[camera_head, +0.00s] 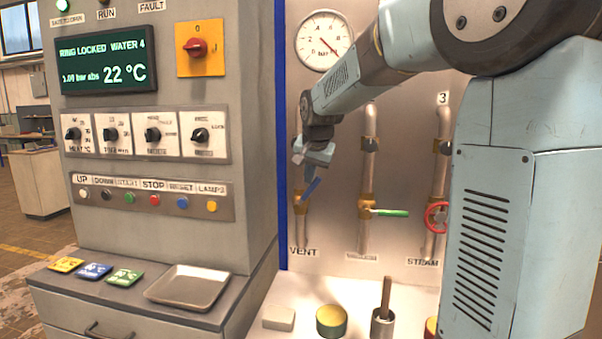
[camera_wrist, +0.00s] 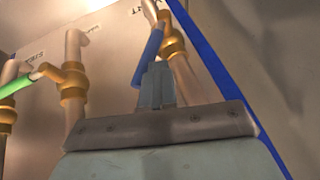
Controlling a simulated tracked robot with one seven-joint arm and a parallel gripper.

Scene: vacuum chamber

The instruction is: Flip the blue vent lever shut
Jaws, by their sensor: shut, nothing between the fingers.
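The blue vent lever (camera_head: 311,189) slants up and to the right from its brass valve (camera_head: 300,208), on the leftmost pipe above the VENT label. My gripper (camera_head: 311,177) is shut and empty, right at the lever's upper end. In the wrist view the blue lever (camera_wrist: 151,43) runs from near the brass valve (camera_wrist: 171,41) to my closed fingertips (camera_wrist: 158,68), which overlap its free end. I cannot tell whether they touch it. The fingers hide part of that end.
A green lever (camera_head: 390,212) sticks out sideways on the middle pipe, and a red handwheel (camera_head: 436,217) is on the pipe marked 3. A pressure gauge (camera_head: 325,41) is above. A control cabinet (camera_head: 165,220) stands left; cups and a block (camera_head: 279,318) sit on the ledge below.

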